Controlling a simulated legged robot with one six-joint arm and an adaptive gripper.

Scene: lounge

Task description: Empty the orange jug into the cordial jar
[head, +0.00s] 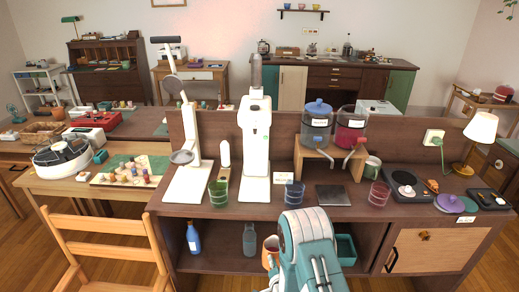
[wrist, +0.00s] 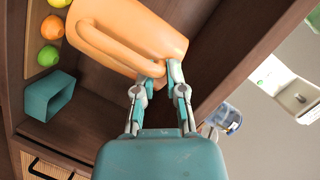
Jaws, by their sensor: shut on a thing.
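The orange jug (wrist: 130,38) is at the top of the wrist view, and my gripper (wrist: 163,75) is shut on it. In the head view the orange jug (head: 268,247) shows in front of the open shelf bay below the counter, partly hidden by my teal arm. Its contents are not visible. Two clear lidded jars with taps stand on a wooden stand on the counter: one with a blue lid (head: 316,124) and one with red contents (head: 350,130). Their labels are too small to read, so I cannot tell which is the cordial jar.
The shelf bay holds a blue bottle (head: 193,238), a grey bottle (head: 249,240) and a teal bin (head: 345,248). On the counter are a green cup (head: 218,193), a blue cup (head: 294,194), a pink cup (head: 379,194) and a white machine (head: 255,150). A chair (head: 110,240) stands left.

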